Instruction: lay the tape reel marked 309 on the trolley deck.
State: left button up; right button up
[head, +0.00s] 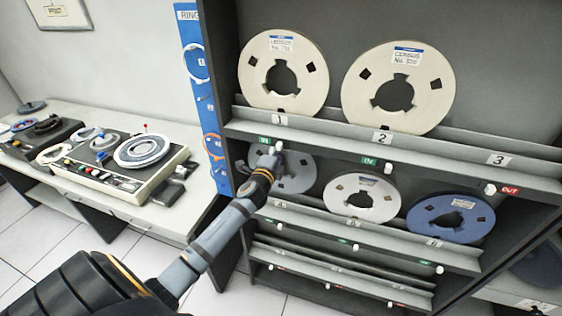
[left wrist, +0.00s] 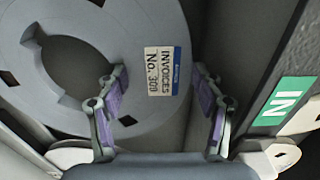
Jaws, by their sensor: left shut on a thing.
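The tape reel (head: 299,178) is grey and stands upright in the left slot of the second shelf row, under the green IN tag. In the left wrist view the reel (left wrist: 160,30) carries a label reading INVOICES No. 309, the last digits small. My left gripper (head: 272,160) reaches in from the left and covers part of the reel. In the left wrist view my left gripper (left wrist: 160,105) is shut on the reel's rim, one finger on each side. My right gripper is not in view. I cannot make out the trolley deck.
Two cream reels (head: 258,85) (head: 355,100) stand on the shelf above. A white reel (head: 335,205) and a blue reel (head: 425,225) stand to the right in the same row. A desk (head: 200,190) with tape machines is at left. Shelf lips and knobs surround the reel.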

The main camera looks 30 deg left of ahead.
pick_arm(q)
jog(key=v, duration=2)
dwell(0.4)
jog(key=shift+w+d+r, duration=0.1)
jog(key=shift+d, duration=0.05)
jog(key=b+x, duration=0.1)
jog(key=x, duration=0.9)
jog(key=shift+w, duration=0.2)
